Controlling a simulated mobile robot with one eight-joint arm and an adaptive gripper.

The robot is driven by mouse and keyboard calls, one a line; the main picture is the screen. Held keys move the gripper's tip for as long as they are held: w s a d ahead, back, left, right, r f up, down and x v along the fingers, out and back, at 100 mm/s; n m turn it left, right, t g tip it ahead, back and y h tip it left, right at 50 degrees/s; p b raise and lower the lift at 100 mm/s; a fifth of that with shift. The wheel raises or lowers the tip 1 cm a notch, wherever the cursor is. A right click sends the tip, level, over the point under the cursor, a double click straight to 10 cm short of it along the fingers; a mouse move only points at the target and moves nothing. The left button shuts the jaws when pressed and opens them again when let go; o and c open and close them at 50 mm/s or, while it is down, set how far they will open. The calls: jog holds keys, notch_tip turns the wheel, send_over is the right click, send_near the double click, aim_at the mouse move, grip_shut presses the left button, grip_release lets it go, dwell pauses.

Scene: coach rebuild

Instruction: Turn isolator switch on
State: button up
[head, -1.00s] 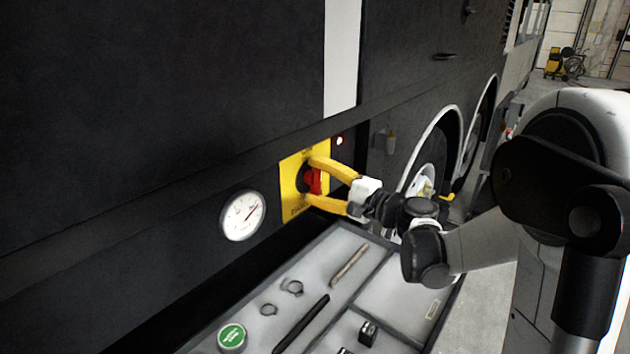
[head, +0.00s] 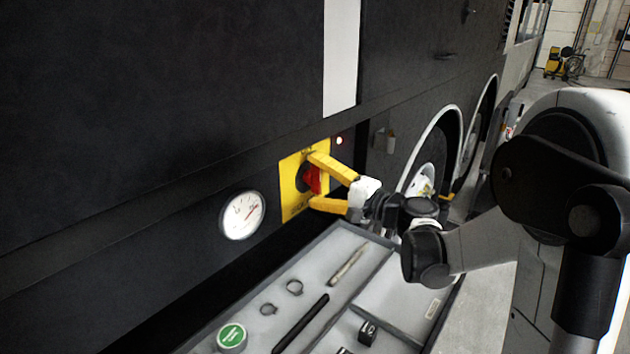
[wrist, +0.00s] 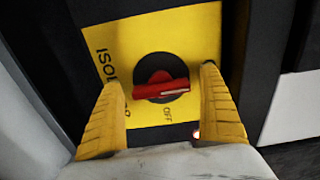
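The isolator switch is a yellow plate (head: 290,191) with a red handle (head: 313,180) on a dark round base, set in the vehicle's black side. In the wrist view the red handle (wrist: 161,90) lies nearly level across the picture, with the word OFF below it. My gripper (head: 312,180) has two yellow fingers, one above and one below the handle in the head view. In the wrist view my gripper (wrist: 164,82) is open, its fingers to either side of the handle with small gaps showing. Contact is not visible.
A round white gauge (head: 242,215) is left of the plate, and a small lit lamp (head: 339,141) is at its upper right. A grey tray (head: 345,239) with rings, a rod, a black bar and a green-lidded tin (head: 231,337) stands below, close under my gripper.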

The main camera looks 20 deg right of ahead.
jog(key=v, duration=1.2)
dwell(0.3)
